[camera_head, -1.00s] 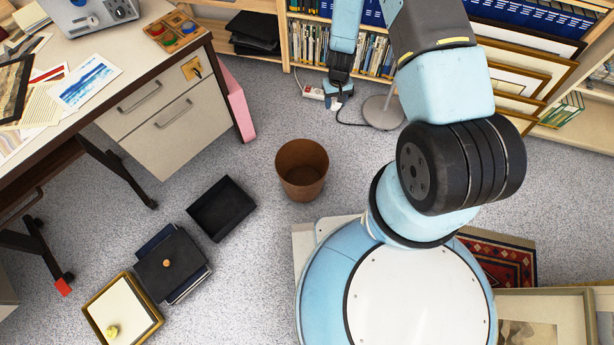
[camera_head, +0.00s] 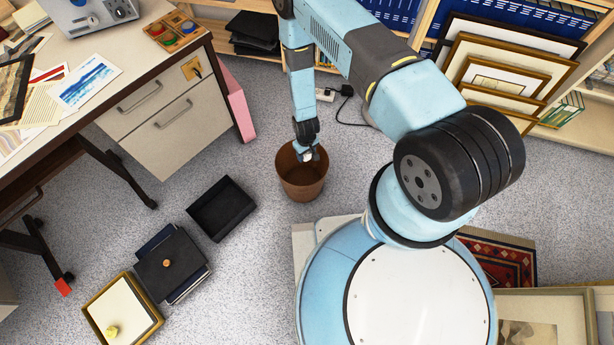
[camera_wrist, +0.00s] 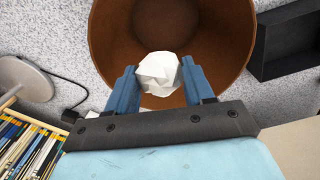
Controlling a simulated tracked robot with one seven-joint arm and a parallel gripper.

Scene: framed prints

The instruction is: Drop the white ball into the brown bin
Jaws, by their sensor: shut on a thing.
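The white ball (camera_wrist: 158,73), which looks like crumpled paper, is between the two blue fingers of my gripper (camera_wrist: 158,85) in the wrist view. My gripper is shut on it. The brown bin (camera_head: 302,180) stands upright on the carpet, and its open mouth also shows behind the ball in the wrist view (camera_wrist: 235,45). In the head view, my gripper (camera_head: 305,155) is over the far part of the bin's mouth. The ball shows there only as a small pale patch, partly hidden by the gripper.
A black open tray (camera_head: 222,208) lies on the carpet left of the bin. The desk (camera_head: 165,115) is further left. A bookshelf (camera_head: 395,15) and leaning framed prints (camera_head: 500,75) stand behind. A black cable (camera_head: 345,110) lies on the floor beyond the bin.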

